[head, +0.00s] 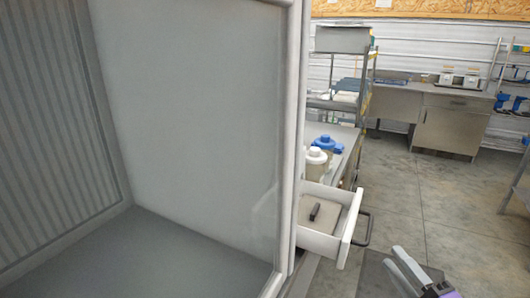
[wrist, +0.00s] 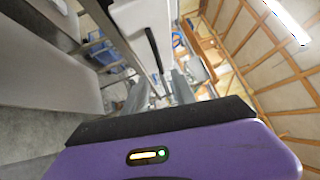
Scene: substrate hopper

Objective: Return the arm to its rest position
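My gripper (head: 395,258) shows at the bottom right of the head view, as grey finger parts beside a purple body cut off by the frame's lower edge. It is just right of the open drawer and apart from its handle. In the wrist view, the purple housing, with a lit green and yellow indicator, fills the bottom behind a black edge. Small grey finger parts (wrist: 170,90) show beyond it. I see nothing held, but the gap between the fingers is unclear. Most of my arm is out of view.
A large grey-walled enclosure with a white frame (head: 292,130) fills the head view's left. An open white drawer (head: 322,243) with a black handle holds a dark object (head: 315,211). Bottles with blue (head: 326,143) and white (head: 316,155) lids stand behind. Floor (head: 430,205) is clear toward the back cabinet (head: 449,125).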

